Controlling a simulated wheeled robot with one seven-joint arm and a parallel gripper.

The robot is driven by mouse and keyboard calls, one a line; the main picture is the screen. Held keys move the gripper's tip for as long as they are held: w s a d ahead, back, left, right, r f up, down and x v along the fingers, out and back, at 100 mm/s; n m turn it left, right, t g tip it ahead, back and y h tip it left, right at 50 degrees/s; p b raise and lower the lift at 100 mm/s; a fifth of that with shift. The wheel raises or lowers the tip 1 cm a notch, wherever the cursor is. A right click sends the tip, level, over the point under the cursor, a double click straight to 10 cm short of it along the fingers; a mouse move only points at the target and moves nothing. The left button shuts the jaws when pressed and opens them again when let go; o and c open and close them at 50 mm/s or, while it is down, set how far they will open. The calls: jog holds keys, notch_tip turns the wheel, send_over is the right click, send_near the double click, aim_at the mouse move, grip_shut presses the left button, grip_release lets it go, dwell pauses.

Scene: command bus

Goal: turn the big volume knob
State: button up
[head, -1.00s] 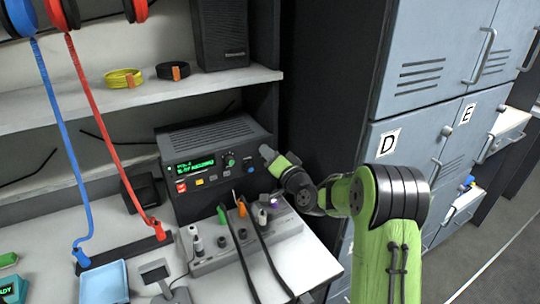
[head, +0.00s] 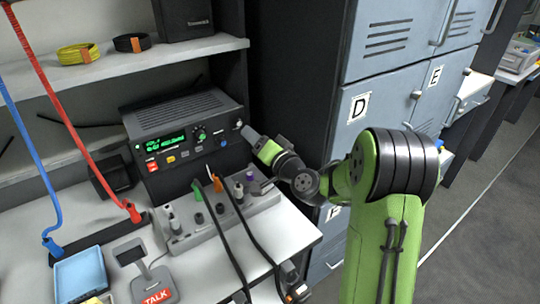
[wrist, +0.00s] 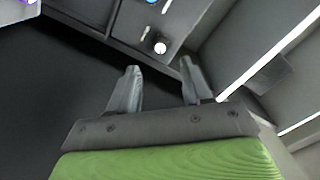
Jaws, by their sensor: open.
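A dark radio unit (head: 190,130) with a lit green display stands at the back of the desk. The largest knob on its front, black with a green mark (head: 200,134), is right of the display. My gripper (head: 249,135) is at the radio's right end, right of that knob and apart from it. In the wrist view my gripper (wrist: 160,67) is open, with nothing between its fingers. A small round pale-faced fitting (wrist: 160,48) on a dark panel lies just beyond the fingertips. I cannot tell whether the big knob shows there.
A grey box (head: 225,212) with several plugs and black cables stands before the radio, below my arm. A talk microphone stand (head: 150,280) and blue tray (head: 80,275) are at left. A shelf (head: 120,68) overhangs behind. Blue-grey lockers (head: 385,110) stand at right.

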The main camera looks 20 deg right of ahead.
jog(key=b+v, duration=0.2)
jog(key=v, duration=0.6)
jog(key=shift+s, duration=0.15)
jog(key=s+a+f+n+g+y, duration=0.2)
jog(key=s+a+f+n+g, duration=0.2)
jog(key=s+a+n+g, duration=0.6)
jog(key=s+d+m+g+h, duration=0.1)
jog(key=s+d+m+h, duration=0.15)
jog(key=s, duration=0.65)
jog(key=s+d+m+g+h, duration=0.1)
jog(key=s+d+h, duration=0.25)
jog(key=s, duration=0.55)
notch_tip(320, 180, up, 15)
jog(key=p, duration=1.5)
jog(key=shift+w+a+h+p, duration=0.2)
jog(key=shift+w+h+p, duration=0.1)
jog(key=shift+w+p, duration=0.1)
